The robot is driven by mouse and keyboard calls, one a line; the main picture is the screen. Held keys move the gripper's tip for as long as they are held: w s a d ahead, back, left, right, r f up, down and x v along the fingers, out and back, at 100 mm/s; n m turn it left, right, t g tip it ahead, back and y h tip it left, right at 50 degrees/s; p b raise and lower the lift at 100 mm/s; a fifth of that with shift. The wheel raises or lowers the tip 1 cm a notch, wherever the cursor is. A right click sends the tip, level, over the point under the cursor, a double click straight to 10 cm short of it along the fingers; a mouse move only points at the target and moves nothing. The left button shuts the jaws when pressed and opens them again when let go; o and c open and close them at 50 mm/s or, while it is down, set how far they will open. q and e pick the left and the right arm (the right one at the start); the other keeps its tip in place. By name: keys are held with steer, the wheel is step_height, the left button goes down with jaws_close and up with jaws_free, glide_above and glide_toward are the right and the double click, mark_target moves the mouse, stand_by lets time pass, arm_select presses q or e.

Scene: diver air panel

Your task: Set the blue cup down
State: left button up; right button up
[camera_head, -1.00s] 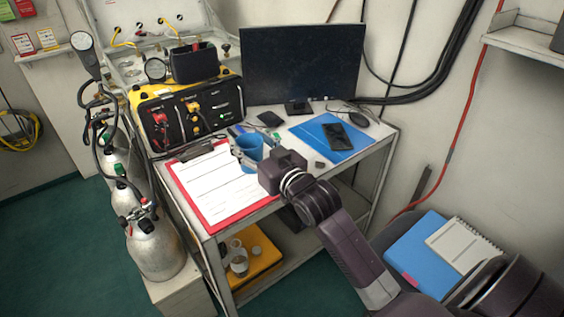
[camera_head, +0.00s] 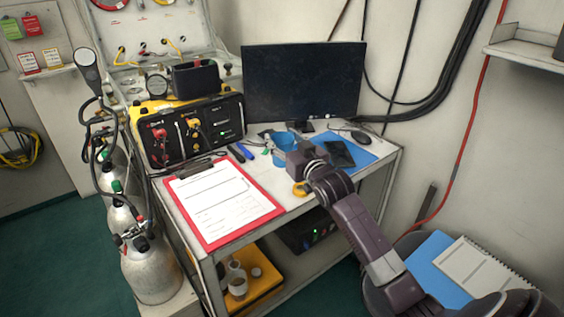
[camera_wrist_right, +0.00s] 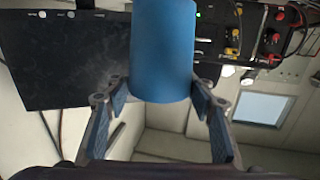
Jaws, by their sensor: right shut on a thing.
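The blue cup (camera_head: 283,142) is at the back of the white table, in front of the monitor. My right gripper (camera_head: 276,150) is shut on it from the front right. In the right wrist view the cup (camera_wrist_right: 163,50) stands between the two fingers of the gripper (camera_wrist_right: 160,92), one on each side. The gripper and wrist hide part of the cup and its base in the head view. I cannot tell whether the base touches the tabletop. My left gripper is not in view.
A red clipboard (camera_head: 246,232) lies at the front left. Blue pens (camera_head: 244,150) lie left of the cup. The monitor (camera_head: 303,84) stands behind it. A blue folder (camera_head: 362,154) with a dark device (camera_head: 340,153) lies right. A yellow ring (camera_head: 299,189) lies below my wrist.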

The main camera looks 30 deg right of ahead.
mark_target(282, 161)
step_height(282, 161, down, 4)
steer(key=shift+r, duration=0.25)
step_height(282, 161, down, 4)
steer(key=shift+f, duration=0.2)
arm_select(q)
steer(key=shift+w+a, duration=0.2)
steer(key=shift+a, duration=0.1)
arm_select(e)
steer(key=o, duration=1)
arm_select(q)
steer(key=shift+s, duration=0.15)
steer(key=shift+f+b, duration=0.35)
arm_select(e)
steer(key=s, duration=0.4)
steer(key=s+a, duration=0.1)
steer(key=s, duration=0.7)
steer(key=shift+a+r, duration=0.25)
steer(key=shift+r, duration=0.1)
